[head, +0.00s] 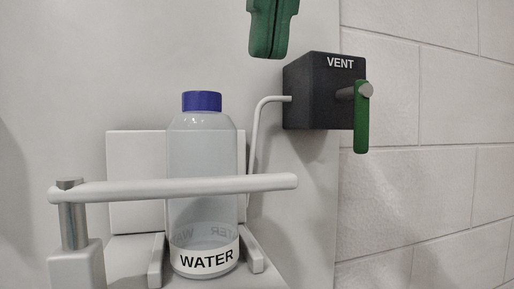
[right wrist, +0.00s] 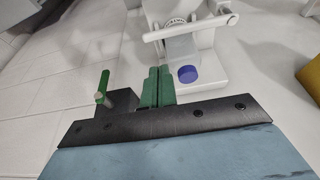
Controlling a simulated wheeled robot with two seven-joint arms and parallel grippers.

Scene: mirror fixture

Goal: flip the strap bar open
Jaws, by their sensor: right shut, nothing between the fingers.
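The white strap bar (head: 150,189) runs level across the front of the clear bottle (head: 203,150) in the head view. Its left end sits on a metal pivot post (head: 73,220); its right end extends past the bottle. The bottle has a blue cap and a WATER label, and stands upright on a white holder (head: 130,170). My right gripper (head: 266,52), green, is shut and empty, above and right of the bottle, apart from the bar. The right wrist view also shows the gripper (right wrist: 158,72), the bar (right wrist: 190,29) and the blue cap (right wrist: 187,74). My left gripper is not in view.
A black VENT box (head: 318,95) with a green lever (head: 361,122) hanging down is mounted right of the bottle, just below and right of my gripper. A thin white pipe (head: 255,125) runs from it down behind the bar. The space in front of the bar looks clear.

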